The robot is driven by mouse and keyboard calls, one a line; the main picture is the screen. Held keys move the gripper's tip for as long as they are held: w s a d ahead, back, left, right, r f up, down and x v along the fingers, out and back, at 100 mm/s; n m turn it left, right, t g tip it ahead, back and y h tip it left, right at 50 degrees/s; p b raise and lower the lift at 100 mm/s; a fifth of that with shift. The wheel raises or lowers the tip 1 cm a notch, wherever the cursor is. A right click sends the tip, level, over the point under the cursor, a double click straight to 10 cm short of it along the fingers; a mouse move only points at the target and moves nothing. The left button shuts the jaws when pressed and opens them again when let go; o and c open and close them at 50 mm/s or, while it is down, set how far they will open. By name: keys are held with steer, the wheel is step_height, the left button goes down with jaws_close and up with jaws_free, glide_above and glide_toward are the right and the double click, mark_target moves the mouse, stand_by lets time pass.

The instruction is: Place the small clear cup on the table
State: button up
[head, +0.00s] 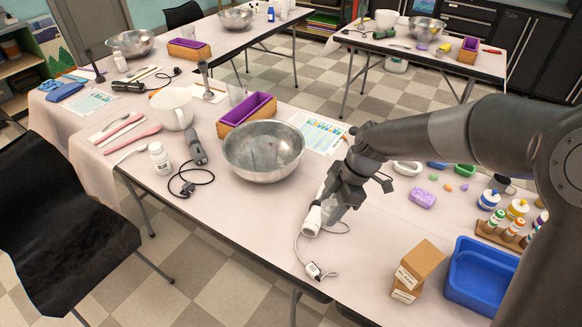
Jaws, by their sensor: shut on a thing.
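My gripper (334,208) is low over the front part of the near table (385,270), right of the large metal bowl. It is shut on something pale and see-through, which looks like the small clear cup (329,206). The fingers hide much of the cup, and I cannot tell whether its base touches the table. A white corded device (312,222) lies right beside the fingers, at their lower left.
The metal bowl (263,150) stands close left of my gripper. Small brown boxes (417,268) and a blue tub (480,278) stand at the right. A purple soap block (422,198) lies behind them. Some tabletop between gripper and boxes is clear; the front edge is near.

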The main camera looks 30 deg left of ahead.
mark_target(323, 220)
steer(key=shift+s+a+f+n, duration=0.15)
steer(key=shift+s+a+n, duration=0.2)
steer(key=shift+s, duration=0.3)
steer(key=shift+f, duration=2.3)
steer(key=s+a+f, duration=0.1)
steer(key=a+f, duration=0.1)
steer(key=a, duration=0.1)
steer(key=s+a+f, duration=0.1)
steer(key=a+f, duration=0.1)
steer(key=a, duration=0.2)
steer(key=s+a+f, duration=0.2)
steer(key=a+f, duration=0.1)
steer(key=shift+a, duration=0.4)
steer(key=shift+f, duration=2.05)
steer(key=shift+f, duration=0.1)
steer(key=o, duration=1)
steer(key=shift+o, duration=0.2)
steer(key=v, duration=1.2)
